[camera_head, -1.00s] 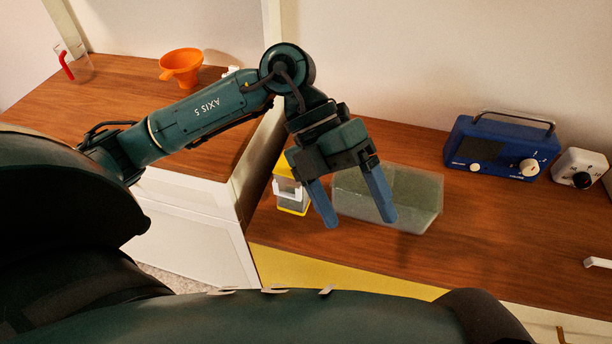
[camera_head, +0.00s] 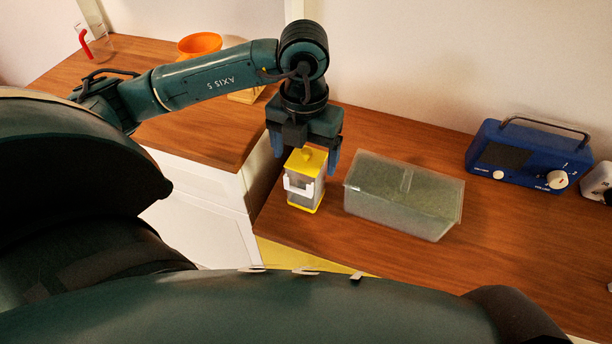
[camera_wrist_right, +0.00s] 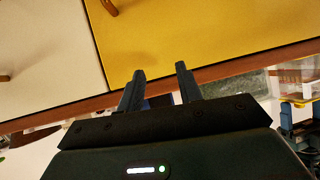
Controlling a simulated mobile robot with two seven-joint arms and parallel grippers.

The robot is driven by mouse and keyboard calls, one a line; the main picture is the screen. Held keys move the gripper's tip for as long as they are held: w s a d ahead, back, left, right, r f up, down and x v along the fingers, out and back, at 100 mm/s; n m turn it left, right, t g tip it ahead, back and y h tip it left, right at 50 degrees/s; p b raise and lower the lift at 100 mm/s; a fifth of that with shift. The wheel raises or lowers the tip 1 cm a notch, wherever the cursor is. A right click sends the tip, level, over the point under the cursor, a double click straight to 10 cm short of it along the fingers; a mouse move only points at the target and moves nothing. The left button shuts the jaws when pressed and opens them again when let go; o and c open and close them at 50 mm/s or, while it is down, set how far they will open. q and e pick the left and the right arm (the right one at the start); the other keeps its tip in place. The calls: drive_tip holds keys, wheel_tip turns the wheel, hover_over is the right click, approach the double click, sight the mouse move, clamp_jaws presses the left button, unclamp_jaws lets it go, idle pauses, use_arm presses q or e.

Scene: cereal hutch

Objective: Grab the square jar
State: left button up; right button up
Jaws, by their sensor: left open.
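The square jar (camera_head: 304,188) is a clear box with a yellow lid, a yellow base and a white clip on its front. It stands upright on the wooden counter in the head view. My left gripper (camera_head: 305,158) points down at the top of the jar, with its blue fingers apart, one to each side of the lid. I cannot tell whether they touch it. My right gripper (camera_wrist_right: 160,70) shows in the right wrist view, with its fingers apart and nothing between them, near the yellow cabinet front.
A blue radio (camera_head: 530,155) stands farther right on the counter (camera_head: 500,240). An orange funnel (camera_head: 199,44) and a red-handled jug (camera_head: 98,42) are at the back left.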

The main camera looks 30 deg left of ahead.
use_arm(q)
wheel_tip(320, 180, down, 5)
drive_tip(key=shift+w+r, duration=0.15)
drive_tip(key=c, duration=1.1)
